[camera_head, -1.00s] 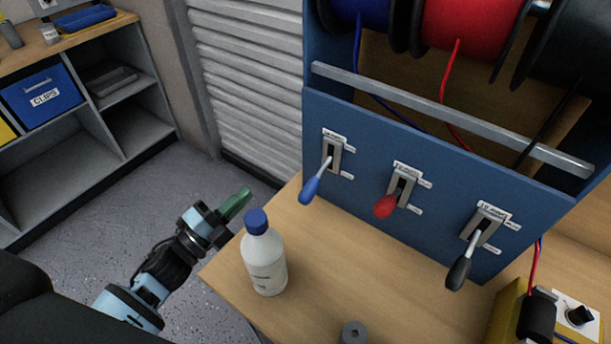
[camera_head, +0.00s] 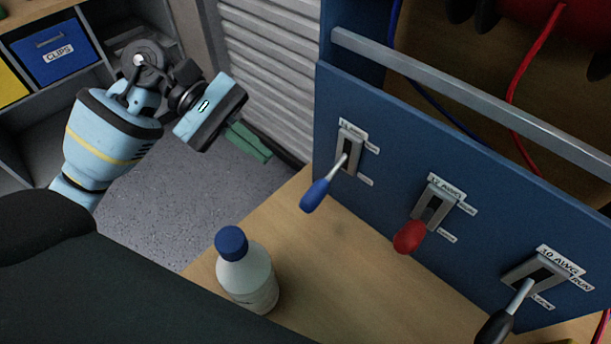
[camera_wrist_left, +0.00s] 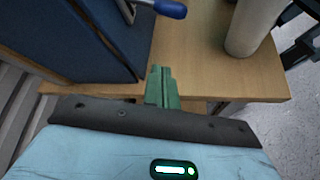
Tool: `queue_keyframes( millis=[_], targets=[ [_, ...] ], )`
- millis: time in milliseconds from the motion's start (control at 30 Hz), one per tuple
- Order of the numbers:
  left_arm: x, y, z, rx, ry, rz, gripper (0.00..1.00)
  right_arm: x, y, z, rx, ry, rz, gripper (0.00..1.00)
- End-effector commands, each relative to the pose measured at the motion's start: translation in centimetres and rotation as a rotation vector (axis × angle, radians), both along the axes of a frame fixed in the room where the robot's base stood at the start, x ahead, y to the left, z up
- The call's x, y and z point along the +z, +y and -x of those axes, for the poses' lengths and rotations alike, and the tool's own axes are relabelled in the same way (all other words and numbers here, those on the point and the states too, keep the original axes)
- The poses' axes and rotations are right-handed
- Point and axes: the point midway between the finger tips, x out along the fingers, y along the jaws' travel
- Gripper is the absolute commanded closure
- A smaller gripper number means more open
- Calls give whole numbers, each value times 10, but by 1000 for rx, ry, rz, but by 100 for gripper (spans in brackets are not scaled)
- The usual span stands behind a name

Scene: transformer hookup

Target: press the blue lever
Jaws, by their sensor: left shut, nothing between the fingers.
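The blue lever (camera_head: 316,194) sticks out and down from its slot on the blue panel, leftmost of the three levers in the head view. Its blue tip also shows at the top of the left wrist view (camera_wrist_left: 171,9). My left gripper (camera_head: 262,148) is to the left of the blue lever, beyond the table's left edge and apart from the lever. Its green fingers are together and empty; they also show in the left wrist view (camera_wrist_left: 161,85). My right gripper is not seen.
A white bottle with a blue cap (camera_head: 247,275) stands on the wooden table (camera_head: 345,285), in front of the levers. A red lever (camera_head: 409,236) and a black lever (camera_head: 497,326) are further right on the blue panel (camera_head: 390,150). Grey shelving stands behind my left arm.

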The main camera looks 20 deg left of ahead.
Motion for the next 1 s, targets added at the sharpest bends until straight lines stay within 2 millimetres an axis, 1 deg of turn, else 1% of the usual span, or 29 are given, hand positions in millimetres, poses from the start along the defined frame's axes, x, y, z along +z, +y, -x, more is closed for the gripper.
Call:
queue_keyframes(
  millis=[233, 367, 467, 867, 900, 1000],
  targets=[
    [0, -2, 0, 1, 3, 4, 100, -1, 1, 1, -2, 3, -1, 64],
    [-4, -11, 1, 1, 5, 6, 100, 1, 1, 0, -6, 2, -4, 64],
    [-10, -24, 3, 0, 4, 8, 100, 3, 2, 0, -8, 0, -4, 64],
    [-44, -89, 10, 0, 6, 10, 100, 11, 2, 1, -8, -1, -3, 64],
    [-42, -92, 11, 2, 2, 8, 100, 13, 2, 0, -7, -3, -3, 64],
    [-25, -90, 18, 3, -1, 5, 100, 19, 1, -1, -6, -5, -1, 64]
  ],
)
